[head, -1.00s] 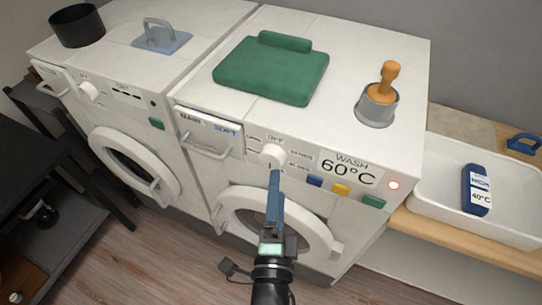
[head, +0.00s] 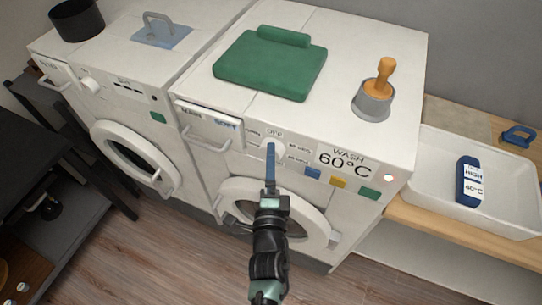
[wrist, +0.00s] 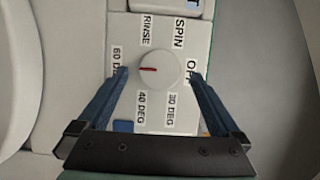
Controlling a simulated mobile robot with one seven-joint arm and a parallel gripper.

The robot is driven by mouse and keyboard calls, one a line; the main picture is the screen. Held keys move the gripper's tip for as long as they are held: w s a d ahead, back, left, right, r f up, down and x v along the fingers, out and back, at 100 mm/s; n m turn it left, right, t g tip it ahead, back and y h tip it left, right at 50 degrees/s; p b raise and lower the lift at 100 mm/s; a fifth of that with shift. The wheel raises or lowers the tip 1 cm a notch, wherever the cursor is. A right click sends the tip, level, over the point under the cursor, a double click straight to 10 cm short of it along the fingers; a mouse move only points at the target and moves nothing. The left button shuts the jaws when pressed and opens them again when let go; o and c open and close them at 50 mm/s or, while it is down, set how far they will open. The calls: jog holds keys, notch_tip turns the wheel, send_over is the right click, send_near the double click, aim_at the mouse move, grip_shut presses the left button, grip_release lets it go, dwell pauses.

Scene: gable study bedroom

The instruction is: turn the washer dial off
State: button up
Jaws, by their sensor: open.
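The washer dial (head: 272,147) is a round white knob on the front panel of the right-hand washer (head: 255,177). In the wrist view the dial (wrist: 165,72) has a red mark pointing left, toward the 60 DEG label and away from the OFF label at right. SPIN and RINSE labels sit above it, 30 and 40 DEG below. My gripper (wrist: 158,74) is open, its two blue fingers on either side of the dial with gaps visible. In the head view my gripper (head: 270,148) partly hides the dial.
Blue, yellow and green buttons lie right of the dial. The detergent drawer (head: 210,128) is at left, the round door (head: 312,222) below. A second washer (head: 85,115) stands left.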

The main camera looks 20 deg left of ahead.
jog(key=shift+x, duration=0.85)
jog(key=c, duration=1.3)
jog(key=shift+c, duration=0.3)
jog(key=shift+r+p, duration=0.1)
jog(key=shift+p, duration=0.25)
